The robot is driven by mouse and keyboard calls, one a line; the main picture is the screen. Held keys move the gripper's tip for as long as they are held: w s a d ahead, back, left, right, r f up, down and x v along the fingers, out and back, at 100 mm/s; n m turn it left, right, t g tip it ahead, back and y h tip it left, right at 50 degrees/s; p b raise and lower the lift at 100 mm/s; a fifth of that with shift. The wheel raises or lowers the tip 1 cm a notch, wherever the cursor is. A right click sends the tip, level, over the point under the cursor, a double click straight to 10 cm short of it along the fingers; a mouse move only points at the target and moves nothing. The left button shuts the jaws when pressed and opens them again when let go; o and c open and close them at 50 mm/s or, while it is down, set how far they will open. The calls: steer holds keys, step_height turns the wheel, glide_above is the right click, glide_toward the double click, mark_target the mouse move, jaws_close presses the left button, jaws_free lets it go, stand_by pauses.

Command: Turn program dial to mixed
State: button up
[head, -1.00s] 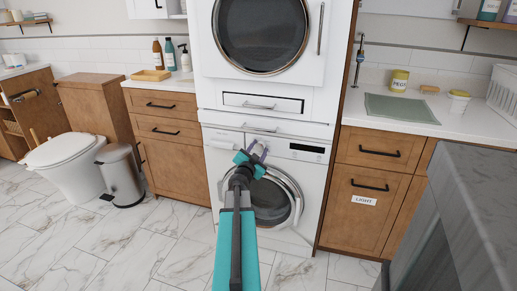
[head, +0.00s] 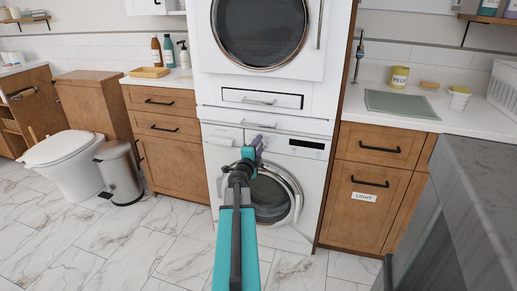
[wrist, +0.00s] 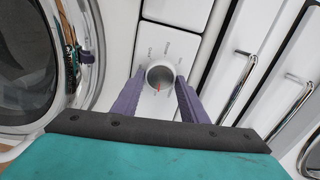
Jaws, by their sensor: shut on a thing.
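The program dial (wrist: 161,73) is a round pale knob on the white front panel of the washing machine (head: 222,160). In the wrist view it sits between the two purple fingers of my gripper (wrist: 159,82), which are shut on its sides. A red mark on the dial points down towards the gripper side. Small labels ring the dial, too small to read surely. In the head view my gripper (head: 256,143) covers the dial, left of the dark display.
The round washer door (head: 272,198) is just below my gripper; its rim also shows at left in the wrist view. A dryer (head: 262,60) is stacked above, with a handled drawer (head: 260,99) between. Wooden cabinets flank the machine. A grey block (head: 455,200) stands at front right.

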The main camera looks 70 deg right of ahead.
steer(key=m, duration=0.1)
steer(key=m+b, duration=0.1)
steer(key=m, duration=0.1)
steer(key=m+b, duration=0.1)
steer(key=shift+f+m, duration=0.25)
steer(key=shift+m, duration=0.05)
steer(key=m+b, duration=0.2)
steer(key=m, duration=0.3)
stand_by(0.4)
steer(key=o, duration=1)
steer(key=shift+a, duration=0.1)
